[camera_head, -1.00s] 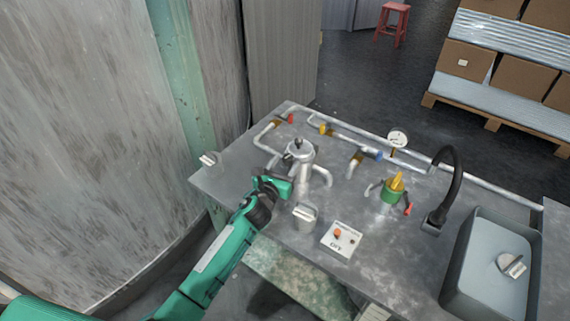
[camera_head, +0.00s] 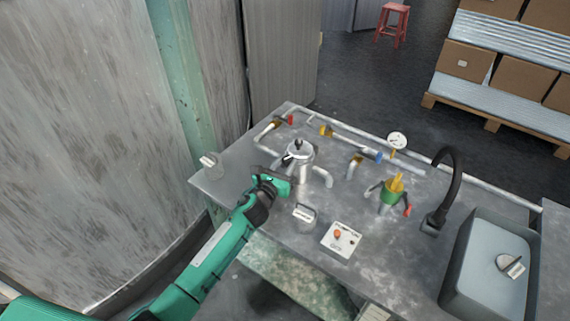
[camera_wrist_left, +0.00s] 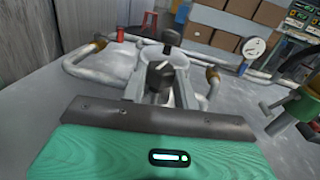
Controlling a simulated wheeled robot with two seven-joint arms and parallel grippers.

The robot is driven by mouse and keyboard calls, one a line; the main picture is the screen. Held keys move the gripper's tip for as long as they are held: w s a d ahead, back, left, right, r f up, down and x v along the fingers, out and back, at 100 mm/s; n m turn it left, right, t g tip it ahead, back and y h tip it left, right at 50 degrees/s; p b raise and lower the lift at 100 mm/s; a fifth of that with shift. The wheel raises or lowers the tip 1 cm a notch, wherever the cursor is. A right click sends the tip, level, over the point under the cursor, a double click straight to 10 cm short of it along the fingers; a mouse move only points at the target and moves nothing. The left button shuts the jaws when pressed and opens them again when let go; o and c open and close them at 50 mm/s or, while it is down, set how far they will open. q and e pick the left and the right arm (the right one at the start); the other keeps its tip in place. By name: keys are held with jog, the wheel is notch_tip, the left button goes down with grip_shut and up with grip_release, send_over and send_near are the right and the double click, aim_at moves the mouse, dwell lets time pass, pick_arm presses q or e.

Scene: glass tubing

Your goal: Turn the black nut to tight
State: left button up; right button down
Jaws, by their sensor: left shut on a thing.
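The silver pot-like fitting (camera_head: 300,160) stands on the left part of the metal table, with a black knob (camera_wrist_left: 172,37) on top. The black nut (camera_wrist_left: 160,78), with a pale mark on its face, sits on the fitting's near side. In the left wrist view it is straight ahead, between two grey finger-like sides. My left gripper (camera_head: 279,177) is at the near left side of the fitting and is shut on the nut. Its fingertips are partly hidden by its own green body. My right gripper is not in view.
Pipes with valves and a gauge (camera_head: 397,140) run along the back. A black hose (camera_head: 455,185) and grey sink (camera_head: 490,265) are at right.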

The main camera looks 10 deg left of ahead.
pick_arm(q)
jog(key=shift+w+a+m+h+p, duration=0.1)
jog(key=shift+a+m+h+p, duration=0.15)
jog(key=shift+m+h, duration=0.45)
jog(key=shift+m+g+h, duration=0.5)
jog(key=shift+g+h, duration=0.2)
jog(key=shift+h, duration=0.4)
jog(key=shift+w+a+f+h, duration=0.1)
jog(key=shift+h, duration=0.2)
jog(key=m+g+h+b, duration=0.2)
jog(key=shift+w+a+m+h, duration=0.1)
jog(key=shift+a+m+h, duration=0.05)
jog(key=shift+m+h, duration=0.2)
jog(key=shift+g+h, duration=0.35)
jog(key=shift+g, duration=0.05)
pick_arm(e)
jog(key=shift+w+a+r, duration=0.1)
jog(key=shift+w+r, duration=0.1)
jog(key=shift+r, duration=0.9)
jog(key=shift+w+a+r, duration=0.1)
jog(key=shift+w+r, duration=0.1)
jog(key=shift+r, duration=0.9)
pick_arm(q)
jog(key=o, duration=1)
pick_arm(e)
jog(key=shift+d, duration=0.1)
